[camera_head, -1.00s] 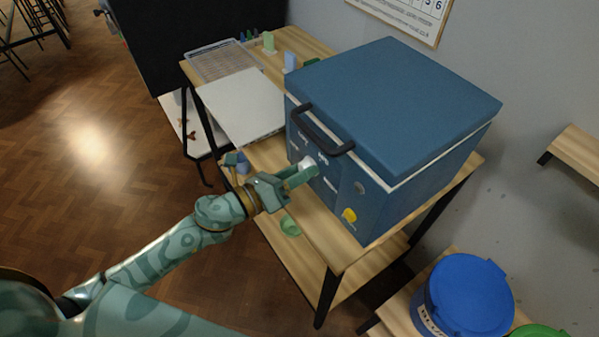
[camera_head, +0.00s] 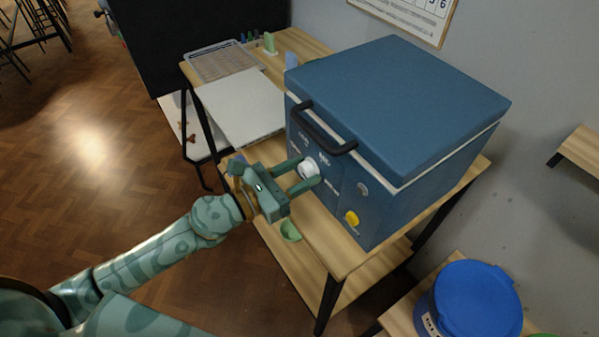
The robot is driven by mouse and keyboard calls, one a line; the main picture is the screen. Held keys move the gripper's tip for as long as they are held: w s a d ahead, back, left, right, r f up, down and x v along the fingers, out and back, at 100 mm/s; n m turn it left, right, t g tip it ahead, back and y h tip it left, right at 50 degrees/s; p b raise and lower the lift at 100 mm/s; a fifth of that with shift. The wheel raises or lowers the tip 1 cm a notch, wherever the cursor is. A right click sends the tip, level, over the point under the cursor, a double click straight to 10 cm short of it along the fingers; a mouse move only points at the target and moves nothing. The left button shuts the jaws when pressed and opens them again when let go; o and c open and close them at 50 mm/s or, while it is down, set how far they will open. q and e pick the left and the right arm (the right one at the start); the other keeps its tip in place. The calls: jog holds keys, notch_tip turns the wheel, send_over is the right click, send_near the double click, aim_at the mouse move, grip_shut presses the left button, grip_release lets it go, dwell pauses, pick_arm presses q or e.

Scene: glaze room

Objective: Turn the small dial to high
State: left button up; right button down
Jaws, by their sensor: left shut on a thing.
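The small dial (camera_head: 309,167) is a white knob on the front of the blue kiln-like box (camera_head: 395,110), among small white markings. I cannot read the markings or tell the dial's setting. My left gripper (camera_head: 306,174) is at the dial, one green finger on its upper left and the other on its lower right, shut on it. Part of the dial's rim is hidden by the fingers. My right gripper is not in view.
The box stands on a wooden table (camera_head: 345,258), with a dark handle (camera_head: 322,130) above the dial and a yellow knob (camera_head: 352,218) lower right. A white board (camera_head: 240,105) lies left. A blue bucket (camera_head: 470,300) stands front right.

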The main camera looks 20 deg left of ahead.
pick_arm(q)
jog(key=shift+s+f, duration=0.1)
jog(key=shift+f, duration=0.05)
jog(key=o, duration=0.8)
jog(key=b+v, duration=0.6)
jog(key=v, duration=1)
jog(key=shift+s+a+b, duration=0.1)
jog(key=shift+b, duration=0.25)
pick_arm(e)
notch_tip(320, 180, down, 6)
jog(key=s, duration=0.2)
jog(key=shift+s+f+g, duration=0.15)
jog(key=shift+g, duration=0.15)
